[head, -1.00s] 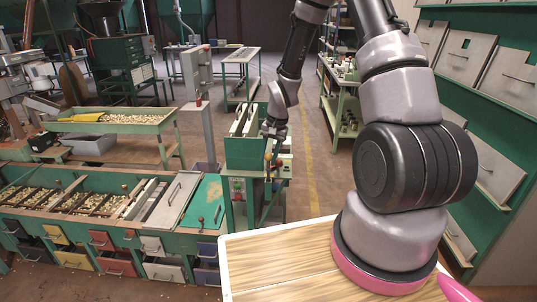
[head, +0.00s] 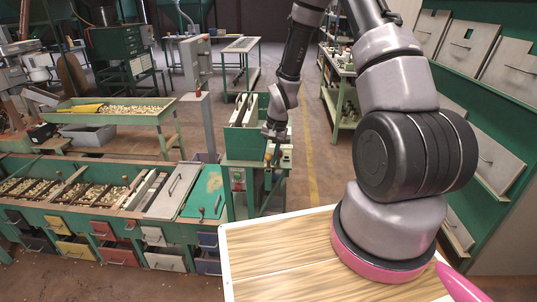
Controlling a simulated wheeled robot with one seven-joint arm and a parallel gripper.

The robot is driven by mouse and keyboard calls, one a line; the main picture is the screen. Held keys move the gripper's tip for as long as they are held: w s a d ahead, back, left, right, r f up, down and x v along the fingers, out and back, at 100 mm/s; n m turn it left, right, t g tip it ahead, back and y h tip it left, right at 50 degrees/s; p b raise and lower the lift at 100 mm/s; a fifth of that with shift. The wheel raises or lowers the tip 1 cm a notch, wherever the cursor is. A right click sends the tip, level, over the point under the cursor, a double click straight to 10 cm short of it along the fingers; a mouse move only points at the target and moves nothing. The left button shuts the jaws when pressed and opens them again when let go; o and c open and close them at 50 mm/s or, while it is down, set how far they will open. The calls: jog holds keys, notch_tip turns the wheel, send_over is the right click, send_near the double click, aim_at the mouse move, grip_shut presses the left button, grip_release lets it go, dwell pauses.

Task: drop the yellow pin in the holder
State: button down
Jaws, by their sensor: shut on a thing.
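My gripper (head: 272,148) is at the far end of my arm, at the right side of the green machine stand (head: 240,145). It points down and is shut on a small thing. A tiny yellow-orange spot (head: 268,156) shows at its fingertips, which fits the yellow pin, but it is too small to make out its shape. I cannot clearly tell the holder apart from the other small parts on the stand's right ledge. A small pale knob (head: 287,149) stands just right of the gripper.
A long green hopper bench (head: 120,215) with nuts and coloured drawers fills the left. A wooden-topped table (head: 270,255) is in front, under my arm base. A green shelf rack (head: 340,90) stands behind at right. The aisle floor (head: 325,165) is clear.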

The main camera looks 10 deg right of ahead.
jog(key=shift+f, duration=0.2)
jog(key=shift+c, duration=2.2)
grip_release()
notch_tip(320, 180, up, 11)
jog(key=s+d, duration=0.1)
jog(key=shift+d+f, duration=0.2)
jog(key=shift+d, duration=0.2)
notch_tip(320, 180, up, 9)
jog(key=d, duration=0.1)
jog(key=shift+s+d, duration=0.3)
jog(key=shift+s, duration=0.15)
